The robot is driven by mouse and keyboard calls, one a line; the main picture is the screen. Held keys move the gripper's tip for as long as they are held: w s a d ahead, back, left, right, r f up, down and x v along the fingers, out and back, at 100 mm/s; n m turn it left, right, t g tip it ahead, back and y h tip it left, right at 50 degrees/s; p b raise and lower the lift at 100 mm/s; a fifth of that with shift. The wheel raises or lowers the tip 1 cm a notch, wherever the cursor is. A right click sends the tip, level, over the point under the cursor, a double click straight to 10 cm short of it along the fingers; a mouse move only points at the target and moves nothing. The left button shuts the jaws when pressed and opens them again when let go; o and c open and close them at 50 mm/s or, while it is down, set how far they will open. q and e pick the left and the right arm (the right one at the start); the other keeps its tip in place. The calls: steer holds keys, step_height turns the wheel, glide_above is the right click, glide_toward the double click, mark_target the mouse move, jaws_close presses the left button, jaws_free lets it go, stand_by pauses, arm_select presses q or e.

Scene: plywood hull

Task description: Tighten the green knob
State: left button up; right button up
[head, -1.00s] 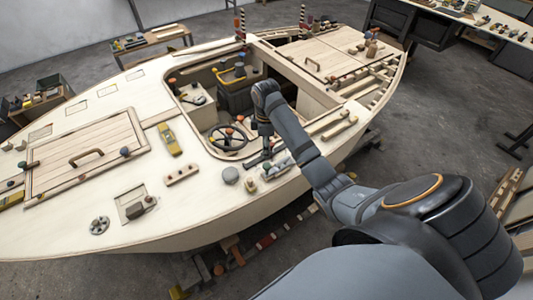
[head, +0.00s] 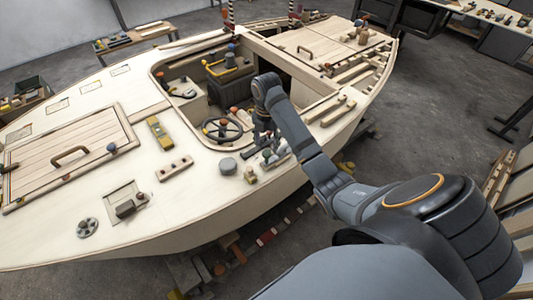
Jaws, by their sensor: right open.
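A small green knob (head: 267,154) appears at the side deck edge of the plywood hull, just right of the cockpit opening's near corner. It is small and partly crowded by my gripper and pale fittings, so its seating cannot be told. My right gripper (head: 256,149) points down from the wrist close beside it, by the cockpit's near edge. The gripper is open, with nothing seen between its dark fingers. Whether a finger touches the knob cannot be told. My left gripper is not in view.
A black steering wheel (head: 222,130) with an orange knob stands in the cockpit just left of my gripper. A grey round cap (head: 227,165) and a small brass-coloured fitting (head: 250,174) sit on the deck nearby. A hatch (head: 70,155) covers the left foredeck.

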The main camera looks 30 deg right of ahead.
mark_target(267, 153)
step_height(267, 153, down, 6)
steer(key=b, duration=0.3)
steer(key=shift+r, duration=0.15)
steer(key=shift+f, duration=0.3)
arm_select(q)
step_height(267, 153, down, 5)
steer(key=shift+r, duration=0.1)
